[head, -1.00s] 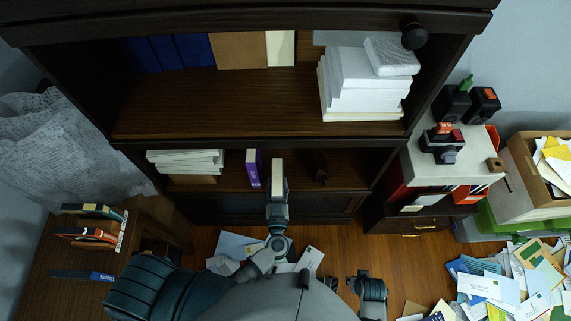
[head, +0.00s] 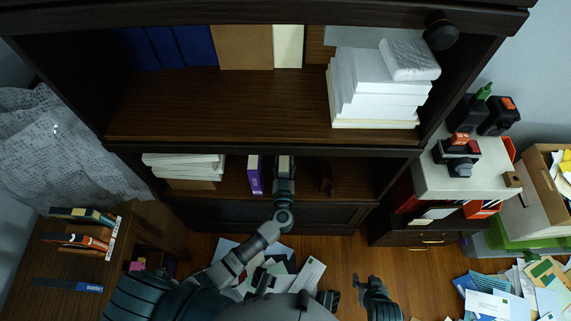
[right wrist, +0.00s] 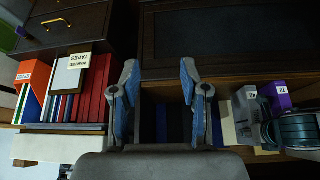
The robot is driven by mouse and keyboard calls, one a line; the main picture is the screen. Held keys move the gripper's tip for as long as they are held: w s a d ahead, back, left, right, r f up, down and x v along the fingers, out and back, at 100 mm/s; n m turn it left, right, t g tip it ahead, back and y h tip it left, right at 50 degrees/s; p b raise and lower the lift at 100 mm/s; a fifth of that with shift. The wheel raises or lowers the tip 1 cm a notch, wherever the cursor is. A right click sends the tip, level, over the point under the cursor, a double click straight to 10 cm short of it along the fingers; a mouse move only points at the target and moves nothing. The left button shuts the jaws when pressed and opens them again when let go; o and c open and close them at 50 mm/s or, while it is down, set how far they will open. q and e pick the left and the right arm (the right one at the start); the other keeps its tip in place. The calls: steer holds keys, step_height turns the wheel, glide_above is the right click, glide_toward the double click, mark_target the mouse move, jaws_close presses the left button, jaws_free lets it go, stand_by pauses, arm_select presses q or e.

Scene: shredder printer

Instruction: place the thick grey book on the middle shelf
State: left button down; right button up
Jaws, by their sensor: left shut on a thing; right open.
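The thick grey book (head: 285,162) shows as a pale, narrow end in the head view, on the middle shelf level just right of a purple book (head: 255,175). My left gripper (head: 284,178) is shut on it, reaching into the middle shelf (head: 225,183). The fingers hide much of the book; I cannot tell whether it touches the shelf board. My right gripper (head: 375,290) is low, in front of the cabinet. In the right wrist view its two blue-padded fingers (right wrist: 160,85) are spread with nothing between them.
A paper stack (head: 183,165) lies on the middle shelf's left, with a small dark object (head: 327,178) to the right. The upper shelf (head: 220,110) holds blue binders (head: 165,48) and white paper stacks (head: 375,95). Loose papers (head: 265,270) cover some floor.

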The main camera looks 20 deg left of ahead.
arm_select(q)
steer(key=shift+a+f, duration=0.2)
steer(key=shift+f, duration=0.3)
steer(key=shift+d+r, duration=0.1)
steer(key=shift+d, duration=0.25)
steer(key=c, duration=0.7)
jaws_free()
steer(key=shift+c, duration=0.2)
steer(key=shift+o, duration=0.2)
steer(key=shift+a, duration=0.1)
arm_select(e)
steer(key=w, duration=0.1)
steer(key=t, duration=0.1)
steer(key=w, duration=0.1)
steer(key=shift+w+a+r, duration=0.3)
steer(key=shift+a+r, duration=0.05)
steer(key=shift+a, duration=0.05)
arm_select(q)
steer(key=shift+a, duration=0.1)
arm_select(e)
steer(key=shift+a, duration=0.15)
